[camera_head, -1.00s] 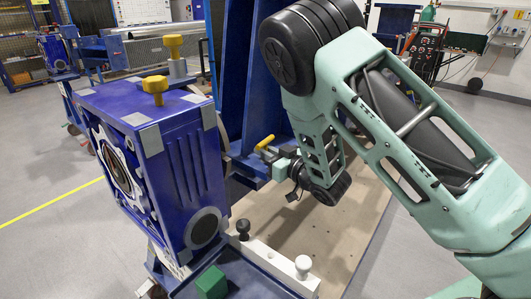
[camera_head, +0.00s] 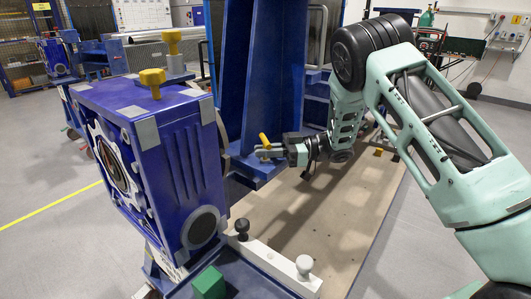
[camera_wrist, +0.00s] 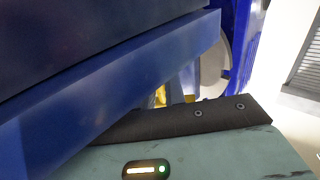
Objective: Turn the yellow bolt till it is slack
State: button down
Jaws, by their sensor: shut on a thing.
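The yellow bolt (camera_head: 265,140) is a short yellow bar at the corner of the blue fixture's lower ledge. My gripper (camera_head: 267,151) reaches it from the right, its jaws shut on the bolt. In the head view the bar stands tilted, its top leaning left. In the wrist view a small bit of the yellow bolt (camera_wrist: 161,95) shows beyond the dark edge of my gripper; the rest is hidden by blue metal and the gripper.
A blue gearbox-like block (camera_head: 170,165) stands left, with yellow knobs (camera_head: 152,82) on and above its top. The blue upright (camera_head: 272,80) rises close behind my gripper. A green cube (camera_head: 209,283) and white-knobbed rail (camera_head: 278,267) are in front. The beige floor mat (camera_head: 320,215) is clear.

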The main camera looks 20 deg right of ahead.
jog(key=shift+n+g, duration=1.3)
jog(key=shift+g, duration=0.8)
jog(key=shift+n+g, duration=0.3)
jog(key=shift+g, duration=0.1)
jog(key=c, duration=1.6)
grip_release()
jog(key=shift+o, duration=0.2)
jog(key=w+d+b, duration=0.1)
jog(key=d+b, duration=0.1)
jog(key=d, duration=1.5)
jog(key=shift+d, duration=0.2)
jog(key=shift+w, duration=0.1)
